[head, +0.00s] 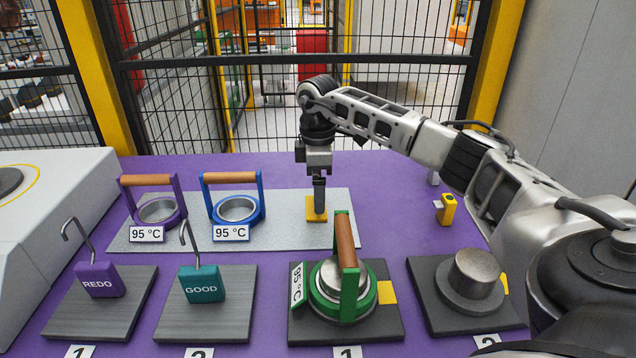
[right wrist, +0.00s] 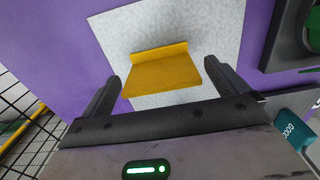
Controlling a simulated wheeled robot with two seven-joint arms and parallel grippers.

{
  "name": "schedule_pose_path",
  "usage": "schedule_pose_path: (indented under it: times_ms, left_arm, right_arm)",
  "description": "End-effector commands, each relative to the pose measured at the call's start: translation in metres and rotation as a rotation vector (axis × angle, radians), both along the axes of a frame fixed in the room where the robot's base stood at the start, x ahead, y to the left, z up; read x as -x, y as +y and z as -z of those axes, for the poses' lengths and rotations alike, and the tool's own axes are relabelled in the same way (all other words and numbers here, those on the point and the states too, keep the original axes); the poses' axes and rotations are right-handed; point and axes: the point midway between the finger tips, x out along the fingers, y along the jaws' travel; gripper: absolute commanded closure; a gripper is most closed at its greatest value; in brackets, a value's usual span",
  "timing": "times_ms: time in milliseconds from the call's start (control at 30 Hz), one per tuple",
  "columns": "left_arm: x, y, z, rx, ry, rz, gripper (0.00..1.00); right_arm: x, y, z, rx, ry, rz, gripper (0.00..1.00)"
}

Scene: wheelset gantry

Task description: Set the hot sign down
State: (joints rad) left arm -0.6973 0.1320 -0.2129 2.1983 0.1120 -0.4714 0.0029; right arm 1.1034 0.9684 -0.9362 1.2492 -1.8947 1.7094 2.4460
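The yellow hot sign (head: 316,211) is at the right part of the light grey mat (head: 282,236), and no lettering shows on it. It also shows in the right wrist view (right wrist: 163,74) as a bent yellow plate over the mat. My right gripper (head: 319,197) points down directly above the sign. In the right wrist view its two fingers (right wrist: 162,72) stand apart on either side of the sign, with a narrow gap at each side. The sign appears to rest on the mat; its underside is hidden. My left gripper is not in view.
Purple (head: 166,209) and blue (head: 250,211) handled rings with 95 °C labels stand on the mat. A green ring (head: 328,303) sits on a front plate. REDO (head: 98,281) and GOOD (head: 203,285) hooked tags, a metal cylinder (head: 476,270) and a small yellow block (head: 446,211) are nearby.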

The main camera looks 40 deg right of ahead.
Motion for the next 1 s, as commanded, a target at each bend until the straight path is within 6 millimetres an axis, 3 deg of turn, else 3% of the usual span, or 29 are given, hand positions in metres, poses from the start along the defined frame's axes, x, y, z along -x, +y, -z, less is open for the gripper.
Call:
schedule_pose_path:
  times_ms: [200,333,700,1000]
  left_arm:
    - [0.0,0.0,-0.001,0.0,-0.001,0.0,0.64]
    - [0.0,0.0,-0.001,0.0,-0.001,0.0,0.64]
    - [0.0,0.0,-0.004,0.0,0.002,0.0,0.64]
    - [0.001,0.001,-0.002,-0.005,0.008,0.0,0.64]
  right_arm:
    - [0.0,0.0,-0.002,-0.001,-0.001,0.0,0.01]
    - [-0.001,0.0,-0.014,0.0,-0.003,0.0,0.01]
    - [-0.001,0.001,-0.091,0.0,-0.004,-0.001,0.01]
    - [-0.001,0.0,-0.122,0.0,-0.001,0.0,0.01]
